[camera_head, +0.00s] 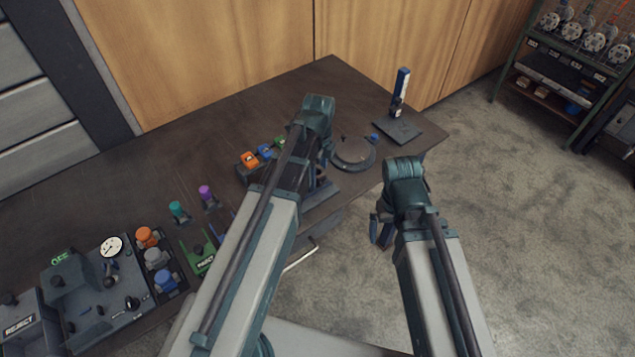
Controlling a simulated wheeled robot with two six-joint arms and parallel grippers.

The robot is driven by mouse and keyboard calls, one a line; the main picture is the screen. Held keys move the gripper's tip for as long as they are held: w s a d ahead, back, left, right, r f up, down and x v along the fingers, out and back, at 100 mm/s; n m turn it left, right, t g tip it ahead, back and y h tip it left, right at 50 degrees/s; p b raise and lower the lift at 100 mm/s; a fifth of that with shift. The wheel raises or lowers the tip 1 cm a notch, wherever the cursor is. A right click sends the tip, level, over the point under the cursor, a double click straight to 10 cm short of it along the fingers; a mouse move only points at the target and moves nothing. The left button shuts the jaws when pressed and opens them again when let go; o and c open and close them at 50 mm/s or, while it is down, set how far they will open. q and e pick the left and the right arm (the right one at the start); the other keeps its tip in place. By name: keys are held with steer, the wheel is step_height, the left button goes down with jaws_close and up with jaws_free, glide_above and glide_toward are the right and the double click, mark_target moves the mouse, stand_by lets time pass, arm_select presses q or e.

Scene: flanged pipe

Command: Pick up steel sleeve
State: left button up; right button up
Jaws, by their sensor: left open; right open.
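A grey, steel-coloured cylindrical piece (157,258) stands in a dark tray at the lower left of the table, between an orange piece (148,237) and a blue piece (165,281). It may be the steel sleeve; its small size leaves this unsure. My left gripper (322,182) is mostly hidden behind its own arm, over the table's front part near the round plate, well to the right of the grey piece. My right gripper (381,230) hangs in front of the table edge, over the floor, open and empty. No piece shows in either gripper.
A rack with orange, blue and green pieces (264,153) stands behind my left arm. Teal (179,211) and purple (207,197) pieces stand nearby. A round grey plate (353,153), a stand with a blue-topped post (400,92) and a gauge panel (98,290) also occupy the table (120,180).

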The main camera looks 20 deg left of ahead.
arm_select(q)
steer(key=shift+f, duration=0.2)
jaws_close()
stand_by(0.4)
